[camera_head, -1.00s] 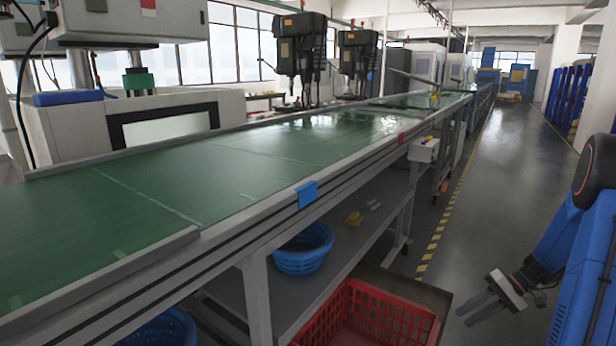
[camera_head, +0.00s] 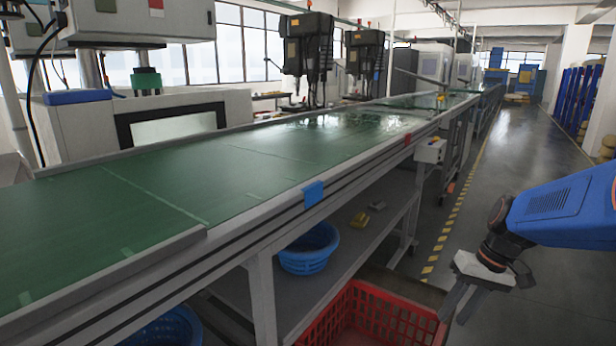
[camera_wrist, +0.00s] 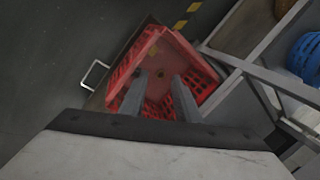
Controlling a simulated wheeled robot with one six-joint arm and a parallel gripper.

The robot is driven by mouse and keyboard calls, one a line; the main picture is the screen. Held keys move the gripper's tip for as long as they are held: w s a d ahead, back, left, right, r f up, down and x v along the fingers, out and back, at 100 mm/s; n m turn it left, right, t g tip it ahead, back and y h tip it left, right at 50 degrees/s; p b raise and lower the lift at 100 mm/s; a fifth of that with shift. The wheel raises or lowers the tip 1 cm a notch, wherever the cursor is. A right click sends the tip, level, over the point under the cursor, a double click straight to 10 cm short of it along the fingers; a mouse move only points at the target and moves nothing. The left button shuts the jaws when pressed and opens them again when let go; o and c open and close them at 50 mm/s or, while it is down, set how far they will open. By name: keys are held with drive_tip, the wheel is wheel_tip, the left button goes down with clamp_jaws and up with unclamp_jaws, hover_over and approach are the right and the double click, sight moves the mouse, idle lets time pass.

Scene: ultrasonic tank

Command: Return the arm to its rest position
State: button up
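My gripper (camera_head: 455,312) is at the lower right of the head view, at the end of my blue arm, pointing downward. Its two grey fingers are apart with nothing between them. In the wrist view my gripper (camera_wrist: 159,80) also shows open and empty, with the fingers over a red crate below. The arm's upper links are cut off at the right edge of the head view.
The red crate (camera_head: 360,288) stands at the bottom, left of my gripper. A green-topped conveyor (camera_head: 190,205) runs along the left. A blue basket (camera_head: 306,256) sits on its lower shelf. The aisle floor (camera_head: 510,180) behind the gripper is clear.

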drive_tip(key=s+a+r+t+h, duration=0.1)
drive_tip(key=s+a+r+t, duration=0.1)
drive_tip(key=s, duration=0.5)
drive_tip(key=s+a+r+t+h, duration=0.2)
drive_tip(key=s+a, duration=0.1)
drive_tip(key=s, duration=0.4)
drive_tip(key=shift+s+r+n, duration=0.3)
drive_tip(key=shift+s+n, duration=0.1)
